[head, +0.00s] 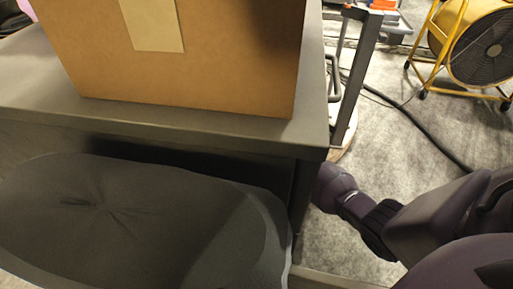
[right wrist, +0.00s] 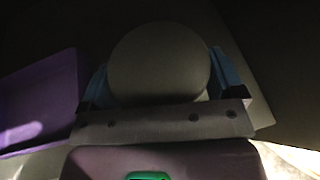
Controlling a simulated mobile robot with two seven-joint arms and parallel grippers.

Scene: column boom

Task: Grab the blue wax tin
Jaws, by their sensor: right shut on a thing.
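In the right wrist view my right gripper (right wrist: 162,78) is shut, with a blue-sided finger at each side of a round, smooth thing (right wrist: 160,55). This round thing looks dull grey in the dim light. I cannot tell whether it is the blue wax tin. In the head view my right arm comes in from the right and reaches down beside the table's right end; its gripper is hidden there. My left gripper is in neither view.
A cardboard box (head: 180,60) stands on the dark table (head: 180,122). A large grey cushion-like thing (head: 130,215) lies in front, lower. A purple surface (right wrist: 40,98) is left in the wrist view. A yellow fan (head: 480,42) and a black cable (head: 425,127) are on the right floor.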

